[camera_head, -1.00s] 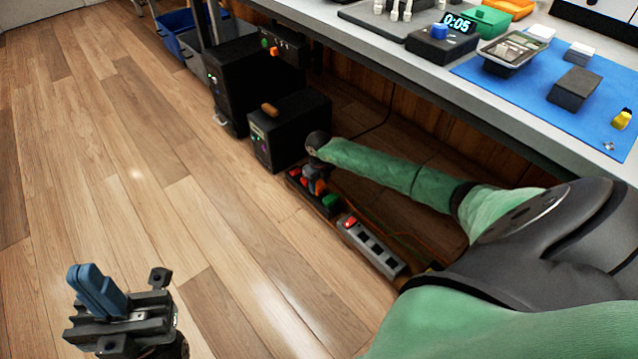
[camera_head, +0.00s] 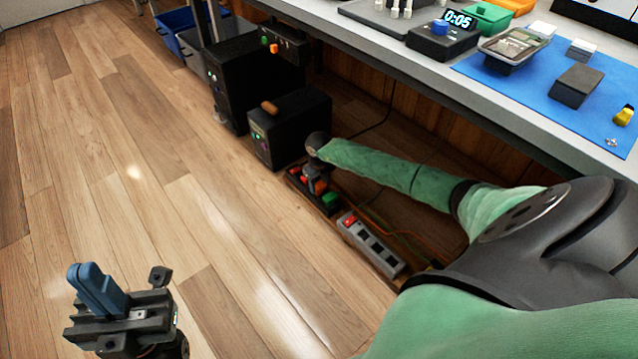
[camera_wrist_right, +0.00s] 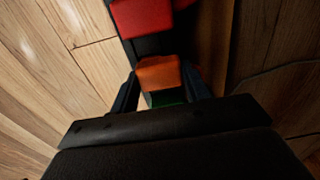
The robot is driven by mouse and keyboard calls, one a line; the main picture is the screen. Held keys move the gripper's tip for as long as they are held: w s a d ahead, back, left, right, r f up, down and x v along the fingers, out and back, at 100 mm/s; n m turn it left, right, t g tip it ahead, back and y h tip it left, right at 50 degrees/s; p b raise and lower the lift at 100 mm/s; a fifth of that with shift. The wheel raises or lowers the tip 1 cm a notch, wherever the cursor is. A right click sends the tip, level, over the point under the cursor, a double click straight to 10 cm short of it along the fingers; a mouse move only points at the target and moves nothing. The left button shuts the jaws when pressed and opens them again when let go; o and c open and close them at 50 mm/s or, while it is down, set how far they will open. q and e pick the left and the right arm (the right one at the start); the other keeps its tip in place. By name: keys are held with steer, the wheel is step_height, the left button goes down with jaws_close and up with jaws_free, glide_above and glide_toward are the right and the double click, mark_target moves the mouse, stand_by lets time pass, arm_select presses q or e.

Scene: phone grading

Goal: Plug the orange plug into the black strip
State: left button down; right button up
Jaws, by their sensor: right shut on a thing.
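The black strip (camera_head: 298,186) lies on the floor under the workbench, with a red piece at its far end and a green plug (camera_head: 331,198) at its near end. My right gripper (camera_head: 317,178) points down over the strip. It is shut on the orange plug (camera_head: 320,187), which also shows between the fingers in the right wrist view (camera_wrist_right: 158,72). The plug is over or at the strip between the red and green pieces; whether it is seated is hidden. My left gripper (camera_head: 98,288) is away at the lower left, its blue fingers together and empty.
A grey strip (camera_head: 371,247) with a red switch lies just nearer, with orange and green cords beside it. Black boxes (camera_head: 290,128) stand behind the black strip. The workbench edge (camera_head: 480,108) overhangs at the right. The wooden floor (camera_head: 150,180) at the left is clear.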

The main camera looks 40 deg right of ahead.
steer(key=shift+f, duration=0.25)
steer(key=o, duration=1.2)
